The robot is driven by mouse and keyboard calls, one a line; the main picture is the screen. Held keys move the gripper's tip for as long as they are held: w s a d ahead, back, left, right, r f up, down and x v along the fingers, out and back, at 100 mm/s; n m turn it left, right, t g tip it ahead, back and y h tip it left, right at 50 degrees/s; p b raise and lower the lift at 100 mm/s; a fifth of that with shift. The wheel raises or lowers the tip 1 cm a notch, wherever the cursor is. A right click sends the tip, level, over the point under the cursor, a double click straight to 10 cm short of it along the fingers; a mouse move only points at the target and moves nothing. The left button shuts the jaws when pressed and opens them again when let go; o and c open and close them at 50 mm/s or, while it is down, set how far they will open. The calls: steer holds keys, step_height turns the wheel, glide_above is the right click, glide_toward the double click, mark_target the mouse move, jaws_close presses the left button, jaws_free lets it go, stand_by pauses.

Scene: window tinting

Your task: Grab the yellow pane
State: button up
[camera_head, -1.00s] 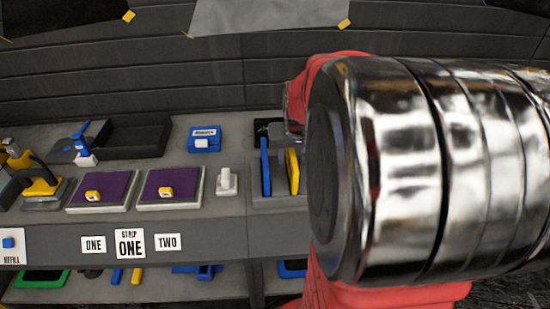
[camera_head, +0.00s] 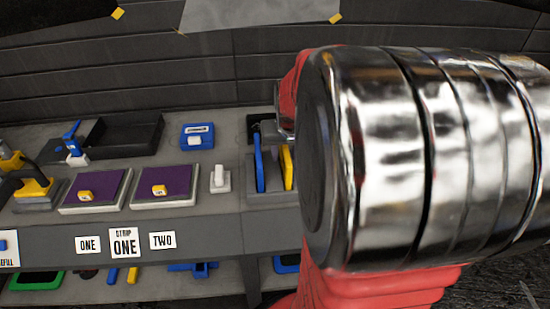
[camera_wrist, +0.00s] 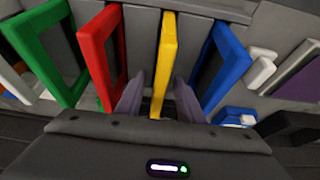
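The yellow pane (camera_wrist: 167,58) is a thin upright frame seen nearly edge-on in the wrist view. It stands between a red pane (camera_wrist: 98,55) on its left and a blue pane (camera_wrist: 225,62) on its right. My gripper (camera_wrist: 158,88) is open, with one grey finger on each side of the yellow pane's lower part. A gap shows between the pane and the left finger; whether the right finger touches it I cannot tell. In the head view the yellow pane (camera_head: 287,168) is partly hidden behind my arm, beside the blue pane (camera_head: 259,162).
A green pane (camera_wrist: 42,60) stands left of the red one, so the slots are close together. On the bench are two purple pads (camera_head: 98,190), a white switch-like piece (camera_head: 220,179), a blue box (camera_head: 197,136) and a black tray (camera_head: 128,137). A dark wall stands behind.

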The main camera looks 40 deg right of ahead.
jaws_close()
stand_by(0.4)
step_height(320, 180, up, 19)
steer(key=shift+f, duration=0.2)
stand_by(0.6)
stand_by(0.4)
